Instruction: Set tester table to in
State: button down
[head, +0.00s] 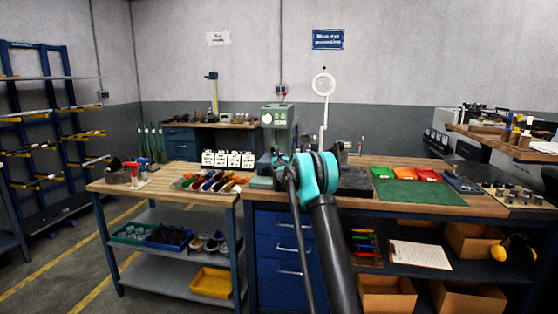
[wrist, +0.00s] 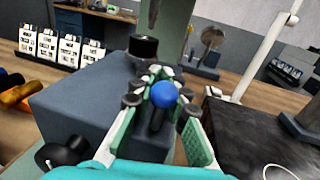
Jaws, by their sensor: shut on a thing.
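The green tester (head: 277,122) stands on the wooden bench, partly behind my arm in the head view. In the wrist view its green column (wrist: 165,22) rises at the back, with a black round piece (wrist: 143,46) in front of it. A grey-blue block (wrist: 85,105) lies below. A blue ball knob (wrist: 164,94) on a short dark stem sits between the fingers of my gripper (wrist: 160,92). My gripper is shut on the knob. In the head view my arm hides the gripper and knob. How far the tester table stands in or out is unclear.
Orange and blue handles (wrist: 18,95) lie at the left in the wrist view. A dark slab (wrist: 250,140) and a white stand (wrist: 262,55) are at the right. A green mat (head: 410,193) and coloured trays (head: 405,174) lie on the bench to the right.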

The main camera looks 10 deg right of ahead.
jog(key=shift+w+d, duration=0.25)
jog(key=shift+w, duration=0.55)
jog(key=shift+w+d, duration=0.25)
jog(key=shift+w, duration=0.55)
jog(key=c, duration=1.6)
grip_release()
jog(key=shift+o, duration=0.2)
jog(key=shift+s, duration=0.1)
jog(key=s+a, duration=0.1)
jog(key=s, duration=1)
jog(key=shift+s+a, duration=0.15)
jog(key=shift+s, duration=0.2)
